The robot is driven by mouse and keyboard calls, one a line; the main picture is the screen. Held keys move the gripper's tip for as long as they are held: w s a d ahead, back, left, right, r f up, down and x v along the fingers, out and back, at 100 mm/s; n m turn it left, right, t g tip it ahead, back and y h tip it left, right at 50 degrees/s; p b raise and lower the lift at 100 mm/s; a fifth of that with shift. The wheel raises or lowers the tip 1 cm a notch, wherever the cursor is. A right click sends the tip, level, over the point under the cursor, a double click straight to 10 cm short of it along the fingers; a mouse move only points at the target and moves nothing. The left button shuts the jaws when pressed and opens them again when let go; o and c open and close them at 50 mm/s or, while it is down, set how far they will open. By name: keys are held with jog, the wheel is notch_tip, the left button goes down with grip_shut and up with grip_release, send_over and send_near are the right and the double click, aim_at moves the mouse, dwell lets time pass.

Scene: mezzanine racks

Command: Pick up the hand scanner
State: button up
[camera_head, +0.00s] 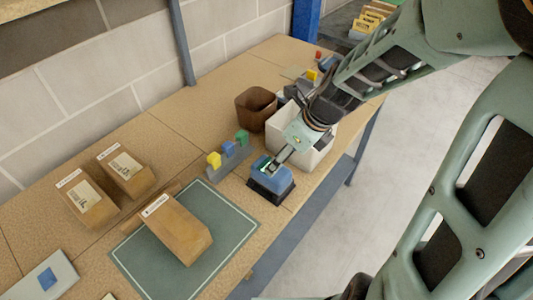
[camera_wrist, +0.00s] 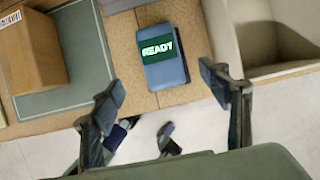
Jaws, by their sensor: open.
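A blue block-shaped device with a green screen reading READY (camera_wrist: 162,57) stands on the workbench near its front edge. It is the likeliest hand scanner, though its shape does not make this certain. In the head view this blue device (camera_head: 272,181) sits on a dark base, and my gripper partly covers its top. My gripper (camera_wrist: 168,88) is open and empty, its two fingers spread on either side of the device's near end in the wrist view. In the head view my gripper (camera_head: 273,165) is over the device; I cannot tell whether it touches.
A white bin (camera_head: 318,150) stands close right of the device, with a brown bin (camera_head: 256,106) behind. A grey holder (camera_head: 232,160) with coloured blocks is left of it. A cardboard box (camera_head: 175,228) lies on a green mat (camera_head: 222,262). The bench's front edge is close.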

aim_at(280, 181)
jog(key=shift+x, duration=5.2)
jog(key=shift+a, duration=0.1)
jog(key=shift+f+b, duration=0.25)
jog(key=shift+b, duration=0.05)
jog(key=shift+c, duration=0.5)
jog(key=c, duration=1.4)
jog(key=shift+r, duration=0.1)
